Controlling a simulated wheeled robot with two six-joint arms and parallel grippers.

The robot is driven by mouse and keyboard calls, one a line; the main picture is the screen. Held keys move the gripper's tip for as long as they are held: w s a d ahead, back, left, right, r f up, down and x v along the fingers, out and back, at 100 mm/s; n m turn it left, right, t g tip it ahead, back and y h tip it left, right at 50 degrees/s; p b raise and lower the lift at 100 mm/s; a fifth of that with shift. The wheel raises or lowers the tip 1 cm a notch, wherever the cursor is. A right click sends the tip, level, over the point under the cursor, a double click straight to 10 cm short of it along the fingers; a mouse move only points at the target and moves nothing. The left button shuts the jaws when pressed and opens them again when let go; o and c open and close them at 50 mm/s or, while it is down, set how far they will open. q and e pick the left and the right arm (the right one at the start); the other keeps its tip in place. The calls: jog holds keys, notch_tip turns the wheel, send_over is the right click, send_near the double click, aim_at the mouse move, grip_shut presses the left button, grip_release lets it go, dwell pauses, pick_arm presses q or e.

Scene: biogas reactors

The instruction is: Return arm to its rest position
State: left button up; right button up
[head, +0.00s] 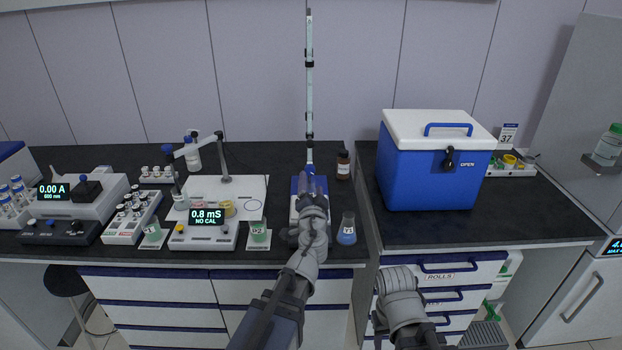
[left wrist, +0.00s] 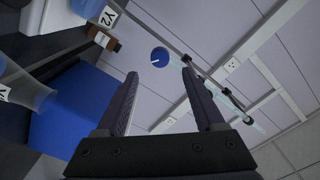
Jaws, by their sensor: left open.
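My left arm reaches up from the bottom middle of the head view. Its gripper (head: 313,186) is over the blue-and-white base of the tall burette stand (head: 309,90). In the left wrist view the two fingers of my left gripper (left wrist: 158,75) are spread with nothing between them. A round blue cap-like part (left wrist: 160,57) and the clamped glass tube (left wrist: 225,92) show beyond the fingers. The fingers hide part of the stand. My right arm (head: 402,308) is low in front of the drawers, and its fingers do not show.
A flask with blue liquid (head: 347,230) stands close right of my left gripper, with a brown bottle (head: 343,164) behind it. A blue cooler (head: 431,178) stands on the right bench.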

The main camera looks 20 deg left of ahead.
pick_arm(q)
jog(key=shift+s+d, duration=0.15)
jog(key=shift+s, duration=0.45)
jog(key=s+d+f+n+g+y+p, duration=0.1)
jog(key=s+f+n+g+p, duration=0.15)
jog(key=s+f+g, duration=0.3)
jog(key=s+d+f+n+g+p, duration=0.1)
jog(key=s+f+n+g, duration=0.2)
jog(key=s+f+g, duration=0.25)
jog(key=s+d+f+m+g+h+p, duration=0.1)
jog(key=s+d+f+m+g+h, duration=0.2)
jog(key=s+d+f+g, duration=0.3)
jog(key=s+d+h, duration=0.1)
jog(key=s+d, duration=0.4)
jog(key=s, duration=0.4)
jog(key=shift+d+g+h, duration=0.3)
jog(key=shift+h, duration=0.1)
jog(key=shift+w, duration=0.1)
dwell(4.3)
